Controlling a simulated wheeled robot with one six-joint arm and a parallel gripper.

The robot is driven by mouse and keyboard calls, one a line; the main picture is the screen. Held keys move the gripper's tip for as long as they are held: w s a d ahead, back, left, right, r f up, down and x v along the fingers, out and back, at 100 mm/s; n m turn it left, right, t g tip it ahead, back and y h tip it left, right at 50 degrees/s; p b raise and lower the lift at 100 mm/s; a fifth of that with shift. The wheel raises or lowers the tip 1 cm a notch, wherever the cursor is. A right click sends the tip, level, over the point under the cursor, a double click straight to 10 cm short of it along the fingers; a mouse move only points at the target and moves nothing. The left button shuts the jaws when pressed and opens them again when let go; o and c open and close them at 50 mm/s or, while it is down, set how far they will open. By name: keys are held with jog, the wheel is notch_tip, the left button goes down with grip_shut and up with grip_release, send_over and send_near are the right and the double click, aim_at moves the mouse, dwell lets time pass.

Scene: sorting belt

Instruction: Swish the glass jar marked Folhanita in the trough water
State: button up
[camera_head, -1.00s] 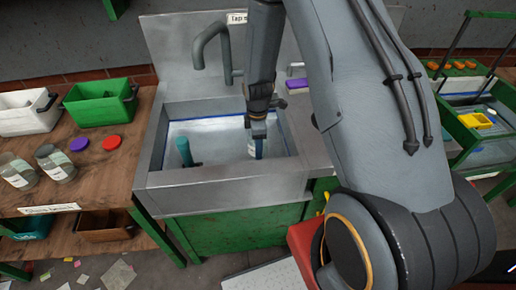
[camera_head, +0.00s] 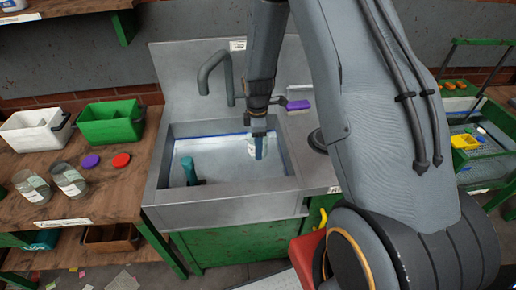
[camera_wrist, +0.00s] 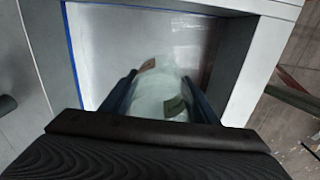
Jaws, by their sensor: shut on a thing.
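My gripper (camera_head: 259,146) is shut on a clear glass jar (camera_head: 251,142), with its blue fingers on either side of it. In the wrist view the jar (camera_wrist: 160,92) sits between the two fingers, pale and see-through, with brownish and dark green label patches. Any name on it is unreadable. The jar is over or in the right part of the steel trough (camera_head: 222,204); I cannot tell how deep it sits relative to the water. A grey tap (camera_head: 203,75) stands at the trough's back.
A teal upright object (camera_head: 188,171) stands in the trough's left part. Two other jars (camera_head: 70,180), a purple lid (camera_head: 91,161), a red lid (camera_head: 121,160), a white bin (camera_head: 30,132) and a green bin (camera_head: 110,124) are on the left bench. A purple block (camera_head: 298,105) lies on the right rim.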

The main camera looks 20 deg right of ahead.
notch_tip(320, 180, up, 7)
jog(key=p, duration=0.2)
jog(key=shift+r, duration=0.2)
jog(key=shift+s, duration=0.1)
dwell(0.5)
